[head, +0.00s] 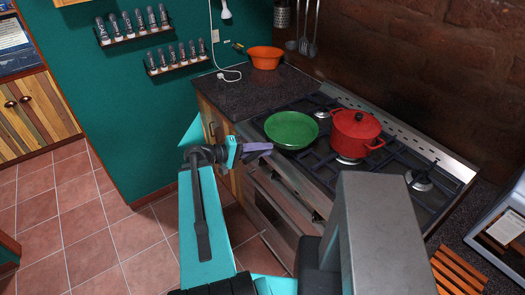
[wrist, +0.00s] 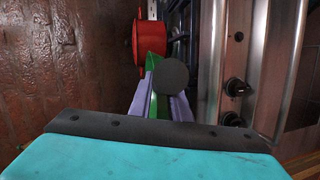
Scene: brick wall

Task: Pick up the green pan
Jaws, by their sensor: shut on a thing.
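The green pan (head: 291,130) rests on or just above the front left part of the stove, upright and close to level; I cannot tell whether it touches the grate. My gripper (head: 262,147) has its lilac fingers at the pan's near left edge, shut on the pan. In the wrist view, a green strip of the pan (wrist: 152,62) shows between and beyond the fingers. A dark round shape hides part of the fingers and pan there, so the exact grip is unclear.
A red pot (head: 355,131) stands right of the pan on the stove (head: 318,187); it also shows in the wrist view (wrist: 147,35). An orange bowl (head: 265,58) sits on the dark counter (head: 250,96) behind. Utensils (head: 303,43) hang on the brick wall. Tiled floor lies clear at left.

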